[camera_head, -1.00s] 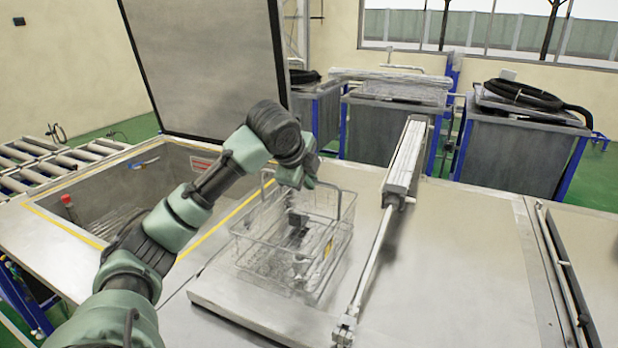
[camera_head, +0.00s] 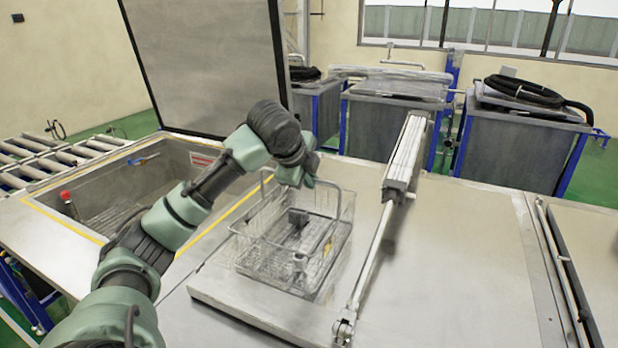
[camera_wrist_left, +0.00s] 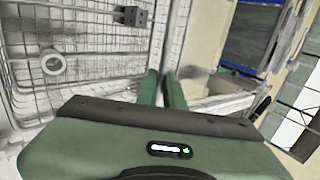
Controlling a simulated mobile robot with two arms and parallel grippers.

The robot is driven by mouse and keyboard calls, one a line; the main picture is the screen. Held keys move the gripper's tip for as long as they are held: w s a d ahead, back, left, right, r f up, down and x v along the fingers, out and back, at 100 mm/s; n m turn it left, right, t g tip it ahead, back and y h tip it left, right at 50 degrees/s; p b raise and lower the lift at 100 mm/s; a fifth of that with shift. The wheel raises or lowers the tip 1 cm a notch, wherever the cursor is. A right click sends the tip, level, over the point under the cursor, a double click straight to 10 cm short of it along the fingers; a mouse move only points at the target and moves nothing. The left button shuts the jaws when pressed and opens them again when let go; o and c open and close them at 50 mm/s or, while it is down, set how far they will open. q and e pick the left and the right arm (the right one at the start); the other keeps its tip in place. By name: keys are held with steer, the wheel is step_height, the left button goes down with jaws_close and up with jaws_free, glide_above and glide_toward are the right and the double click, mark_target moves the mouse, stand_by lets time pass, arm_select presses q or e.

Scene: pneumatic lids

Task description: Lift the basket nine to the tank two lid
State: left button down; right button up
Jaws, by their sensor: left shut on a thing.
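The wire mesh basket (camera_head: 285,262) sits at the left part of the flat closed steel lid (camera_head: 440,270), close to its left edge, and looks about level. A dark block and a small yellow tag show at it. My left gripper (camera_head: 306,182) is above the basket, shut on its handle; the arm hides part of the grip. In the left wrist view my left gripper (camera_wrist_left: 163,85) has its green fingers close together, with the basket mesh (camera_wrist_left: 90,60) beside them. Whether the basket touches the lid is hard to tell. My right gripper is not in view.
A pneumatic cylinder (camera_head: 403,155) with its rod runs across the lid, right of the basket. An open tank (camera_head: 110,195) with a raised lid (camera_head: 205,60) is at the left. Grey tanks stand behind. The lid right of the cylinder is clear.

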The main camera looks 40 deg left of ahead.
arm_select(q)
steer(key=shift+r, duration=0.15)
steer(key=c, duration=1.5)
jaws_free()
steer(key=shift+o, duration=0.2)
steer(key=s+d+r+p, duration=0.1)
steer(key=s+r+p, duration=0.1)
steer(key=r+p, duration=0.4)
steer(key=s+r+p, duration=0.3)
steer(key=r+p, duration=0.3)
steer(key=r, duration=0.6)
steer(key=shift+d+p, duration=0.35)
steer(key=shift+d, duration=0.05)
steer(key=shift+f, duration=0.15)
